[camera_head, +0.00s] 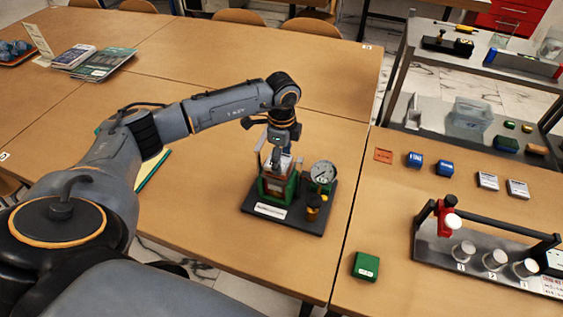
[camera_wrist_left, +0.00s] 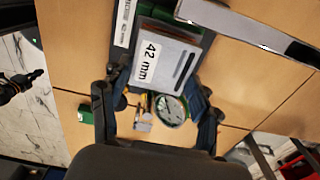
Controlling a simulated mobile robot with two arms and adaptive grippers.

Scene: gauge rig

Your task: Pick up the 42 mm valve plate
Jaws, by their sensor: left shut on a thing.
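The 42 mm valve plate (camera_wrist_left: 158,62) is a grey plate with a white "42 mm" label and a dark slot, seen in the left wrist view. My left gripper (camera_wrist_left: 160,88) is shut on it, with a finger on either side. In the head view my left gripper (camera_head: 281,152) points down over the green gauge rig (camera_head: 276,188), and the plate is partly hidden there. The rig stands on a black base (camera_head: 299,222) with a round dial gauge (camera_head: 323,172). I cannot tell whether the plate still touches the rig. My right gripper is not in view.
A green labelled block (camera_head: 366,266) lies right of the rig, across the table seam. Books (camera_head: 104,63) lie far left. The table behind the rig is clear.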

